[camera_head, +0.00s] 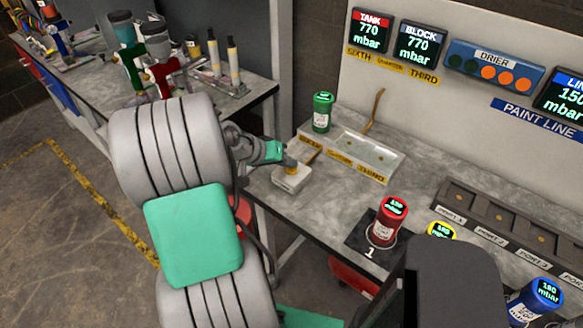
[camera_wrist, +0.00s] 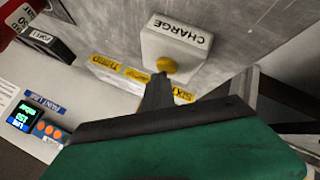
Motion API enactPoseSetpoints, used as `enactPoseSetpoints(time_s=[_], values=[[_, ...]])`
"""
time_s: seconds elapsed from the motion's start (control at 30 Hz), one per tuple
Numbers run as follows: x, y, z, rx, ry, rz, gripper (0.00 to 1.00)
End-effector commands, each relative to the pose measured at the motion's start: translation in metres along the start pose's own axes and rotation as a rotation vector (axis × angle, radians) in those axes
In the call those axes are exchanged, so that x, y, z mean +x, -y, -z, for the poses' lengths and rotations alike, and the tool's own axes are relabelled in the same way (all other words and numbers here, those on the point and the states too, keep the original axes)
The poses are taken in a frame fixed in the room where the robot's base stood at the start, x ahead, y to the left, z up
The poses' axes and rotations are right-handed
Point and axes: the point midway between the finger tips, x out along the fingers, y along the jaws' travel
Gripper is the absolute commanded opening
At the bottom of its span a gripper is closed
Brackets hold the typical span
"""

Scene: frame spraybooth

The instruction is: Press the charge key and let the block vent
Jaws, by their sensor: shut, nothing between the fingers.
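The charge key is a round yellow button (camera_wrist: 166,65) on a white box marked CHARGE (camera_wrist: 178,42). In the head view the white box (camera_head: 291,181) sits on the bench, left of a pale metal tray-like block (camera_head: 372,158) with yellow labels along its front. My gripper (camera_wrist: 160,82) is shut and empty, with its tips at the yellow button; whether they press it I cannot tell. In the head view my gripper (camera_head: 286,163) hides part of the button. The TANK display (camera_head: 370,30) and the BLOCK display (camera_head: 419,43) both read 770 mbar.
A red canister (camera_head: 388,220) reading 150 stands on a dark pad marked 1. Yellow (camera_head: 441,231) and blue (camera_head: 537,300) canisters stand to the right, near a dark rack of ports (camera_head: 510,225). The DRIER panel (camera_head: 494,67) shows orange lights.

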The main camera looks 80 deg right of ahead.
Motion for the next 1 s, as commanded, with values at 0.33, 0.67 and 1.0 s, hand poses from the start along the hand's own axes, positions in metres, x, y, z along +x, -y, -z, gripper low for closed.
enactPoseSetpoints(time_s=[0.33,0.67,1.0], values=[[-0.003,-0.002,0.001,-0.001,0.002,0.0,0.0],[-0.013,-0.01,0.009,-0.001,0.002,-0.001,0.0],[-0.017,-0.013,0.012,0.0,0.001,0.0,0.0]])
